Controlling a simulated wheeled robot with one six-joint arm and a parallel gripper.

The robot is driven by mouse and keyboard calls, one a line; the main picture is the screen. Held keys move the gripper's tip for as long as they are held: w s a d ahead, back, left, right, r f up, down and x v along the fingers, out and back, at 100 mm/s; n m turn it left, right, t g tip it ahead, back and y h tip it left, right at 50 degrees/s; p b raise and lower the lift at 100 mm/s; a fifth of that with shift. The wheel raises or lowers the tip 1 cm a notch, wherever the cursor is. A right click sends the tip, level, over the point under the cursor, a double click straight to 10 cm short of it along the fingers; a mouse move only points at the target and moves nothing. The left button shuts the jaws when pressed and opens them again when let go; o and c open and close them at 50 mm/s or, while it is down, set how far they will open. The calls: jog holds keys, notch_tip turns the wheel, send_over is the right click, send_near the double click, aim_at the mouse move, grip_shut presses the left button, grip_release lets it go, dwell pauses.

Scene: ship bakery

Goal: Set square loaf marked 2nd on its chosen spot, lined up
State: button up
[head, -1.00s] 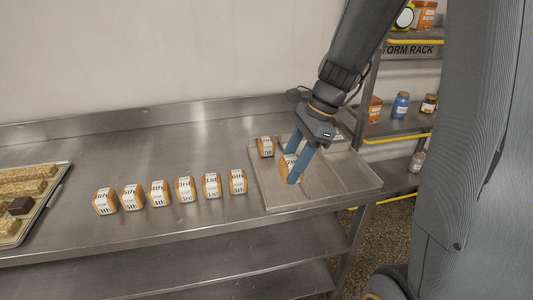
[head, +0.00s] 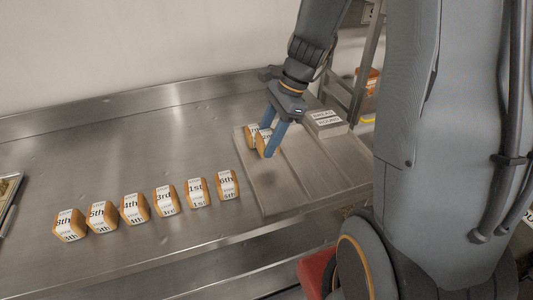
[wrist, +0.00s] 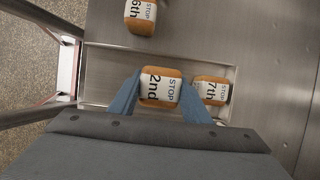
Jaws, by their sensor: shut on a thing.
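The square loaf marked 2nd (wrist: 161,88) is between the blue fingers of my gripper (wrist: 158,100), which is shut on it. In the head view the loaf (head: 264,146) is mostly behind the fingers of my gripper (head: 270,140), over the back left part of the divided metal tray (head: 310,185). A dark shadow on the tray in front suggests it is held above the surface. The loaf marked 7th (wrist: 211,90) lies in the tray close beside it; in the head view the 7th loaf (head: 250,134) is just left. I cannot tell whether the two touch.
A row of several labelled loaves (head: 163,200) stands on the steel counter (head: 120,150) left of the tray. The loaf marked 6th (wrist: 140,16) is nearest the tray. A grey block labelled bread rounds (head: 326,122) stands behind the tray. The tray's front and right are empty.

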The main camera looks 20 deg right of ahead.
jog(key=shift+f, duration=2.7)
jog(key=shift+f, duration=0.2)
jog(key=o, duration=1)
jog(key=shift+o, duration=0.2)
jog(key=shift+r, duration=0.1)
jog(key=v, duration=1.2)
jog(key=s+a+f+n+h, duration=0.2)
jog(key=s+n, duration=0.2)
jog(key=n, duration=0.5)
jog(key=s+a+f+n+t+h, duration=0.1)
jog(key=s+a+f+n+h, duration=0.1)
jog(key=s+n, duration=0.3)
jog(key=n, duration=0.4)
jog(key=shift+s+a+h+b, duration=0.25)
jog(key=shift+a+h+b, duration=0.05)
jog(key=shift+a+b, duration=0.1)
